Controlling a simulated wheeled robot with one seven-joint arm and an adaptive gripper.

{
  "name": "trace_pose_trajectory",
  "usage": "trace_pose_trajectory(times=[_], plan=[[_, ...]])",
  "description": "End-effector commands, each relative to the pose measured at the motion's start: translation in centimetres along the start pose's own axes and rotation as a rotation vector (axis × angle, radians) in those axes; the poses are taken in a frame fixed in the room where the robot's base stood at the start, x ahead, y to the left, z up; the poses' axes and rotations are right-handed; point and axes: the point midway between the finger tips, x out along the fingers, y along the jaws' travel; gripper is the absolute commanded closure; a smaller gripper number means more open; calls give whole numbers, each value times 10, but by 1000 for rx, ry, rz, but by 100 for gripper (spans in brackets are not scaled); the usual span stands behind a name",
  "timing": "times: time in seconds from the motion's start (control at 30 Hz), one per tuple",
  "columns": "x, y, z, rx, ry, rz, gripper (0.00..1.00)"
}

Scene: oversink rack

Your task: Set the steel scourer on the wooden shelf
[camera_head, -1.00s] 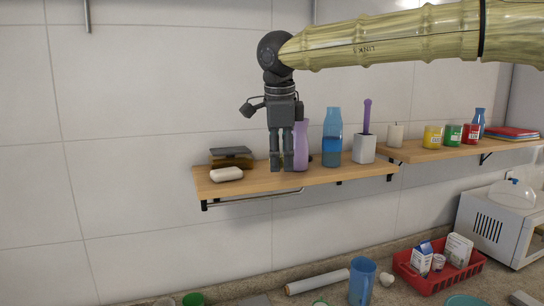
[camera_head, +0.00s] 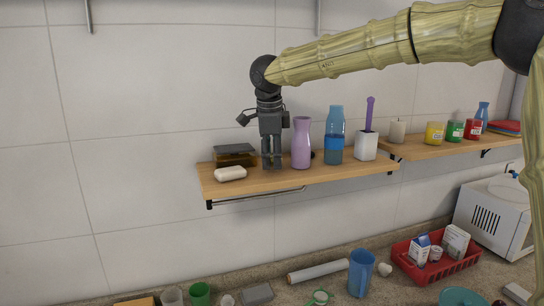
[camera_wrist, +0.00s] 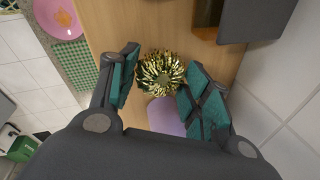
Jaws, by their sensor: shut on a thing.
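My gripper (camera_head: 271,163) points straight down at the wooden shelf (camera_head: 225,188), between the lidded amber box and the pink-purple vase. In the wrist view the steel scourer (camera_wrist: 160,73), a gold-coloured shiny curly ball, sits between the two green-padded fingers (camera_wrist: 160,85). My gripper is shut on it. The fingertips are at about the height of the shelf top; I cannot tell whether the scourer touches the wood. In the head view the fingers mostly hide the scourer.
The vase (camera_head: 302,145) stands close to the right of my gripper. The amber box with dark lid (camera_head: 236,156) and a white soap bar (camera_head: 230,174) are to the left. A blue bottle (camera_head: 334,140) and a white holder (camera_head: 366,146) stand further right.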

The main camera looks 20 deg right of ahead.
Motion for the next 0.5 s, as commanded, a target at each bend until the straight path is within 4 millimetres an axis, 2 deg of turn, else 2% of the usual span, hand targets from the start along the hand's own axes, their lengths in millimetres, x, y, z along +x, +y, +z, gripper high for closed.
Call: trace_pose_trajectory(times=[0.23, 0.5], plan=[[14, 4, 0, 1, 0, -1, 78], [16, 4, 1, 1, -1, -1, 78]])
